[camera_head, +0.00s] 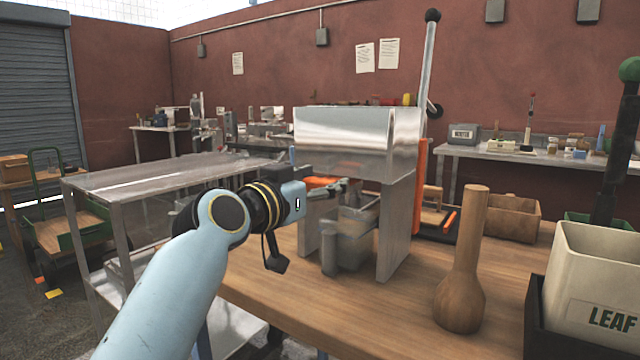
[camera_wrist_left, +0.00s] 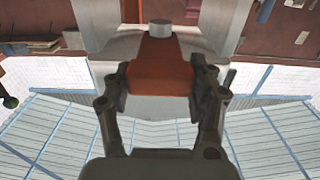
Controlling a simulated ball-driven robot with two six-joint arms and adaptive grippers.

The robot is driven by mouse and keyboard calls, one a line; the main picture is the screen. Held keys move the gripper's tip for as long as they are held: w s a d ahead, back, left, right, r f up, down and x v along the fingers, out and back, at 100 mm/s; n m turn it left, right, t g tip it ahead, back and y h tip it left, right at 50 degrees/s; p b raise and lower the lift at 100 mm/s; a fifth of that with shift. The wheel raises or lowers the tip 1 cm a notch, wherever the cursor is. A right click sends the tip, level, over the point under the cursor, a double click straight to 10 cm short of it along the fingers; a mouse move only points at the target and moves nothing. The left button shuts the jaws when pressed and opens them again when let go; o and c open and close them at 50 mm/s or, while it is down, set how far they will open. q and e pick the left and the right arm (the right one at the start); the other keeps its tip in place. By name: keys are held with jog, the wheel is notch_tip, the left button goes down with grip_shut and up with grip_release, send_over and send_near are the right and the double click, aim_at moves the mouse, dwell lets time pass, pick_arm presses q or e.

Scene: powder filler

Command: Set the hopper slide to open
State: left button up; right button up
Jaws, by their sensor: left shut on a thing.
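The powder filler's metal hopper (camera_head: 345,135) stands on the wooden bench, with a tall black-knobbed lever (camera_head: 428,60) at its right. The orange hopper slide (camera_head: 322,182) shows under the hopper, partly hidden by my left gripper (camera_head: 342,188). In the left wrist view the orange slide (camera_wrist_left: 163,62) lies between the two fingers of my left gripper (camera_wrist_left: 162,80), which is shut on it. How far the slide is drawn out I cannot tell. My right gripper is not in view.
Grey containers (camera_head: 345,240) stand under the hopper between its side plates (camera_head: 397,230). A wooden pestle-shaped piece (camera_head: 464,265) stands to the right. A cream bin marked LEAF (camera_head: 590,280) is at the right edge. A metal shelf table (camera_head: 150,180) stands at the left.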

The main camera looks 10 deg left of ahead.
pick_arm(q)
grip_shut()
jog(key=p+v, duration=0.1)
jog(key=v, duration=0.3)
jog(key=shift+s, duration=0.15)
jog(key=shift+f, duration=0.1)
jog(key=shift+o, duration=1.7)
grip_release()
jog(key=o, duration=0.5)
jog(key=shift+a, duration=0.1)
jog(key=v, duration=1.2)
